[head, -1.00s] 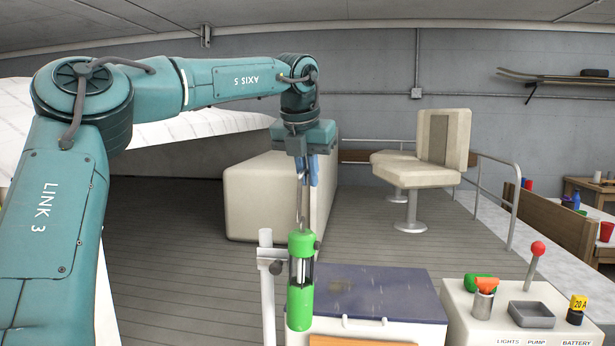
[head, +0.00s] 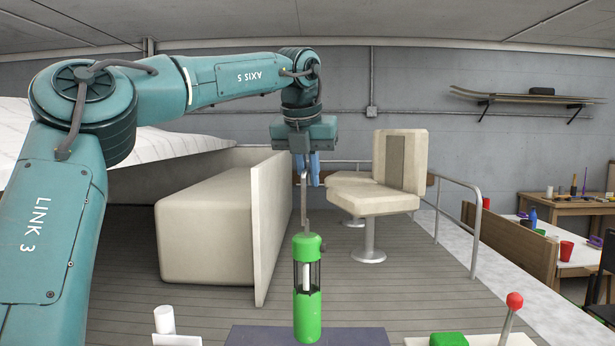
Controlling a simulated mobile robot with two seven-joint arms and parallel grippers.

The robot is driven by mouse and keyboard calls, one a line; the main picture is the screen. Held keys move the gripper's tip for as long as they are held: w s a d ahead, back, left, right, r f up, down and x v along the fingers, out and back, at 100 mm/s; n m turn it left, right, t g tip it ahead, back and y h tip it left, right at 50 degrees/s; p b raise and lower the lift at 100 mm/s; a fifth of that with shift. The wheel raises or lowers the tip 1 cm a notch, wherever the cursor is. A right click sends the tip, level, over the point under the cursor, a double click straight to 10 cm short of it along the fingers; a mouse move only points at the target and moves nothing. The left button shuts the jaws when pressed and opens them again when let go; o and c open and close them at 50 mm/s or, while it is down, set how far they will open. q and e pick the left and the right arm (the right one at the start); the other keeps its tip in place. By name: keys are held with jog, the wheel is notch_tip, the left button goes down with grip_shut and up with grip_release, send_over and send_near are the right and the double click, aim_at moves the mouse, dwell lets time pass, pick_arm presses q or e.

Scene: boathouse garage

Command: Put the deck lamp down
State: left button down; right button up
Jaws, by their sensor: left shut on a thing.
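The deck lamp (head: 307,318) is a green cylinder with a dark-framed middle section and a pale core, hanging upright from a thin grey handle. My left gripper (head: 305,180) points down and is shut on the handle above the lamp's body. The lamp's lower end overlaps the dark blue lid (head: 265,336) at the bottom of the picture; I cannot tell whether it touches. My right gripper is not in view.
A white post (head: 164,320) stands left of the lid. At right a pale console (head: 485,341) carries a green item (head: 449,340) and a red-knobbed lever (head: 514,302). Cream seats (head: 375,200), a bench (head: 205,235) and open deck floor (head: 125,285) lie behind.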

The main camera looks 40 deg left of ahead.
pick_arm(q)
jog(key=shift+s+d+r, duration=0.1)
jog(key=shift+s+r, duration=0.05)
jog(key=shift+f+b, duration=1.7)
jog(key=shift+f, duration=1)
jog(key=shift+f+b, duration=0.45)
jog(key=shift+f, duration=0.15)
jog(key=shift+f, duration=0.25)
jog(key=c, duration=1.5)
grip_release()
jog(key=shift+o, duration=0.2)
